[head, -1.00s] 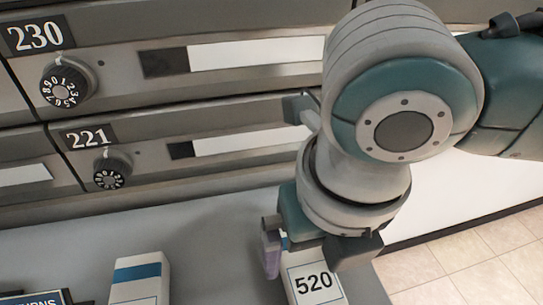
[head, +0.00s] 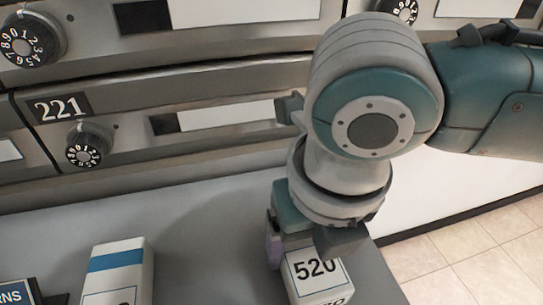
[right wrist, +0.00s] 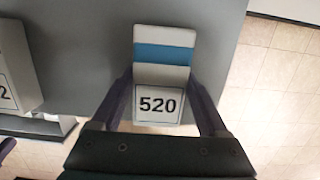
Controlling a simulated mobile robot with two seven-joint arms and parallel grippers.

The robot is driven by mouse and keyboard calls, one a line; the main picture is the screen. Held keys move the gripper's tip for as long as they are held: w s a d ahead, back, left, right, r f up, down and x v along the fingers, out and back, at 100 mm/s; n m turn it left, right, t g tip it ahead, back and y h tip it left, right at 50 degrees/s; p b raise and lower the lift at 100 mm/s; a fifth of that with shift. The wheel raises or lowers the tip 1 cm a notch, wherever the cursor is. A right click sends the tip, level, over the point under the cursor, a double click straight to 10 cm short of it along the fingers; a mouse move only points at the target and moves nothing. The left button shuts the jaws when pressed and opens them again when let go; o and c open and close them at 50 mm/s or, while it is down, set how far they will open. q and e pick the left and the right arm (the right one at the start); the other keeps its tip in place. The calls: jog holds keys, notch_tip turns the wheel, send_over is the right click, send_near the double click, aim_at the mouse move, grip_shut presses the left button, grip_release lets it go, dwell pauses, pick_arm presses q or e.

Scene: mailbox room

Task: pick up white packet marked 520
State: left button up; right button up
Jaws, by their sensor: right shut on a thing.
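The white packet marked 520 (head: 318,275) is at the lower middle of the head view, near the right end of the grey counter. In the right wrist view the packet (right wrist: 163,70) shows a blue band across its top and the 520 label facing the camera. My right gripper (head: 300,250) comes down on it from above. In the right wrist view its two fingers (right wrist: 160,100) are on either side of the packet, shut on it. Whether the packet is clear of the counter cannot be told.
A second white packet with a blue band (head: 118,272) stands to the left on the grey counter (head: 200,225). A dark sign (head: 18,292) is at the lower left. Mailbox fronts with dials (head: 88,145) rise behind. Tiled floor (head: 480,260) lies right of the counter.

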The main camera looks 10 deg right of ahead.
jog(key=c, duration=0.8)
